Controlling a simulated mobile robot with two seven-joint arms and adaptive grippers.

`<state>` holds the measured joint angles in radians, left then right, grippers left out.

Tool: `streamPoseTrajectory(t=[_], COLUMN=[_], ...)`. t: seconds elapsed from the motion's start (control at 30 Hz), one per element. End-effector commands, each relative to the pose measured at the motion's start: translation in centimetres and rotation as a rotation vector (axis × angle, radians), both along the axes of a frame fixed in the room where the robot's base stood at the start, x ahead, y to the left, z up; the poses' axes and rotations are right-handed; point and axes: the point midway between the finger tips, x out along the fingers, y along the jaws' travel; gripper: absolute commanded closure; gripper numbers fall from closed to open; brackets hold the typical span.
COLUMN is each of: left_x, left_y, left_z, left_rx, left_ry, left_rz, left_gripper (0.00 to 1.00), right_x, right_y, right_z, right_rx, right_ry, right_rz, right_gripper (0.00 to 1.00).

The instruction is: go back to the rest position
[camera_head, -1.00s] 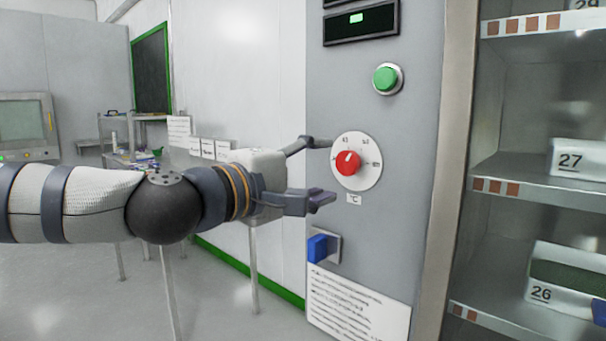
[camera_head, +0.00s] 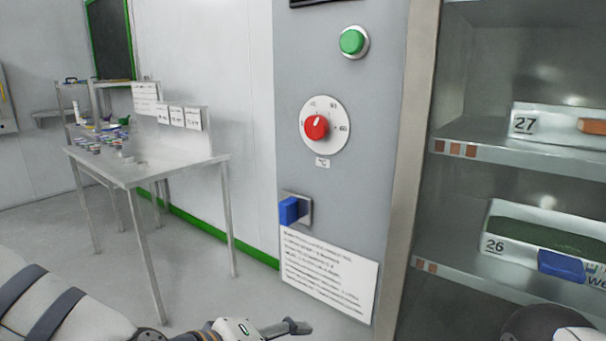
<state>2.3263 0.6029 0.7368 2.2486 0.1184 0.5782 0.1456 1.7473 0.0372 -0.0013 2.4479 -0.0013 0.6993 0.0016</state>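My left arm comes in along the bottom left, low in the head view. My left gripper (camera_head: 290,327) is at the bottom edge, below the control panel and apart from it. One finger shows and the rest is cut off, so its opening cannot be told. A dark rounded part and a white part at the bottom right corner look like my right arm; the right gripper's fingers do not show. The red dial knob (camera_head: 316,127) on the grey panel (camera_head: 350,190) is untouched by any gripper. Its white pointer points up.
The panel also holds a green button (camera_head: 352,41), a blue switch (camera_head: 289,211) and a notice (camera_head: 329,274). Shelves with trays 27 (camera_head: 524,125) and 26 (camera_head: 495,245) stand at right. A metal table (camera_head: 150,172) stands at left, with open floor before it.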

Motion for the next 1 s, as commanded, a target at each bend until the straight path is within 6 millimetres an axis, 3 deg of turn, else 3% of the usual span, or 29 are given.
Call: streamPoseTrajectory(t=[0.03, 0.1, 0.23, 0.3, 0.4, 0.5, 0.67, 1.0], left_x=[-3.0, -7.7, -17.5, -23.0, -29.8, -34.4, -37.2, -37.2], left_y=[0.3, 1.5, 5.5, 8.4, 12.7, 16.2, 18.7, 18.8], left_z=[-3.7, -8.9, -16.3, -18.8, -20.7, -21.0, -20.9, -21.0], left_rx=[0.077, 0.185, 0.387, 0.494, 0.627, 0.722, 0.783, 0.783], left_ry=[0.067, 0.161, 0.332, 0.42, 0.523, 0.595, 0.639, 0.642], left_rz=[-0.046, -0.115, -0.266, -0.358, -0.489, -0.593, -0.666, -0.665], left_gripper=[0.44, 0.44, 0.44, 0.44, 0.44, 0.44, 0.44, 0.44], right_x=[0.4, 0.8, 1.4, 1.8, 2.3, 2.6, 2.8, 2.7], right_y=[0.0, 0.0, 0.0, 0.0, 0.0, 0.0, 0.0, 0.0], right_z=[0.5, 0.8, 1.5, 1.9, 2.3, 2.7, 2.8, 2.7], right_rx=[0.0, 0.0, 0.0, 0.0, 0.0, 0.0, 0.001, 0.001], right_ry=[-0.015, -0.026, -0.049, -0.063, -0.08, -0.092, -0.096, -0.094], right_rz=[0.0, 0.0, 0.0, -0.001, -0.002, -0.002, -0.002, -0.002], right_gripper=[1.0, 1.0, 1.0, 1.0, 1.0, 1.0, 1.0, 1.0])
